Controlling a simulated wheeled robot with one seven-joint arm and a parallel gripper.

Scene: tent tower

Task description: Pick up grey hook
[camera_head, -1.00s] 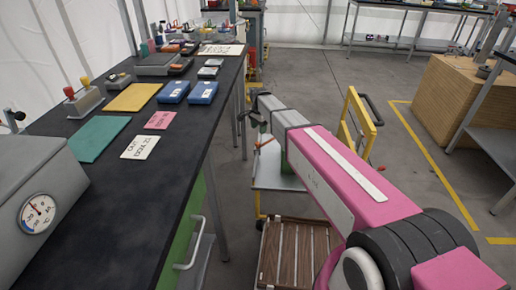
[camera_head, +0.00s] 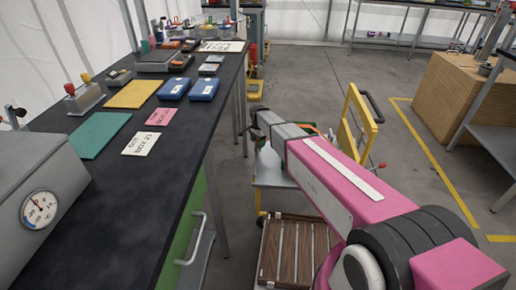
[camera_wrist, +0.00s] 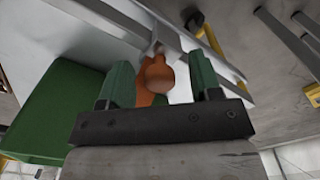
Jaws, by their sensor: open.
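I cannot make out a grey hook for certain in either view. In the wrist view, my gripper (camera_wrist: 163,80) is open, with its two green fingers apart. An orange, round-ended object (camera_wrist: 159,74) shows between the fingers; whether they touch it I cannot tell. A small grey metal piece (camera_wrist: 154,47) shows just beyond the orange object. In the head view, my gripper (camera_head: 258,127) is over the cart (camera_head: 275,181), right of the long black table, and the arm hides part of what lies there.
The black table (camera_head: 140,205) on the left holds boxes, mats and cards. A white bottle (camera_head: 268,160) stands on the cart. The yellow cart frame (camera_head: 366,122) rises just right of my arm. A green box (camera_wrist: 58,115) is at the left in the wrist view. Open floor lies beyond.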

